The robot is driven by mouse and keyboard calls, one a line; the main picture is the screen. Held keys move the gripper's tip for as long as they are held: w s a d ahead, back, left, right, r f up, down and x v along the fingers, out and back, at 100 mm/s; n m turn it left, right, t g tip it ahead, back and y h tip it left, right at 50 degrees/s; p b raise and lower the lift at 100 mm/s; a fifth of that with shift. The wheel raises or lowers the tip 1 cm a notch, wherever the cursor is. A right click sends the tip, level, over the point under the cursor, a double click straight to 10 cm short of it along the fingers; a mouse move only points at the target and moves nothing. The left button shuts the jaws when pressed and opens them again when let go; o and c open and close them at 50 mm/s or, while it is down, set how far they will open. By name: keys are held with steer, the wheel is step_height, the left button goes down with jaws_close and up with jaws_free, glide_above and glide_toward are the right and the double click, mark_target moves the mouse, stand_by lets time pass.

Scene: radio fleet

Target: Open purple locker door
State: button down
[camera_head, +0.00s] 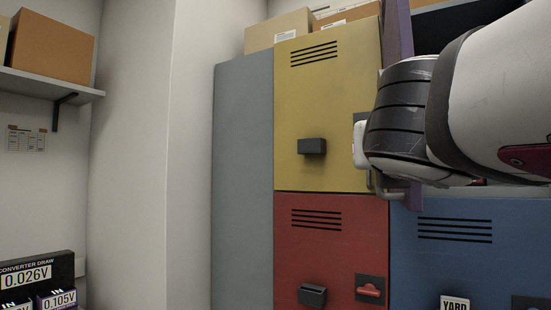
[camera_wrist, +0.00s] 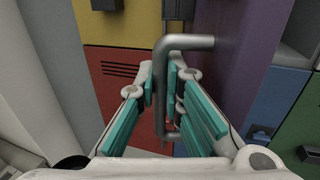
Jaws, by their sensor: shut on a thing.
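The purple locker door (camera_head: 397,35) stands swung out, nearly edge-on in the head view, with a dark locker opening (camera_head: 455,18) beside it. In the wrist view the purple door (camera_wrist: 235,65) fills the right of centre. Its grey bar handle (camera_wrist: 185,44) sticks out from the door face; part of it also shows below my wrist in the head view (camera_head: 392,194). My gripper (camera_wrist: 162,88) is shut on this handle, teal-padded fingers on both sides of the bar. In the head view my arm hides much of the door and the locker opening.
The closed yellow locker (camera_head: 325,100) is left of the purple door. Closed red (camera_head: 325,255) and blue (camera_head: 460,260) lockers are below. Cardboard boxes (camera_head: 278,28) sit on top. A shelf (camera_head: 50,86) and meter panel (camera_head: 38,272) are at far left.

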steer(key=shift+a, duration=0.15)
steer(key=c, duration=2)
jaws_free()
steer(key=shift+o, duration=0.2)
steer(key=v, duration=0.7)
steer(key=shift+s, duration=0.2)
steer(key=shift+a+r, duration=0.1)
steer(key=shift+r, duration=0.05)
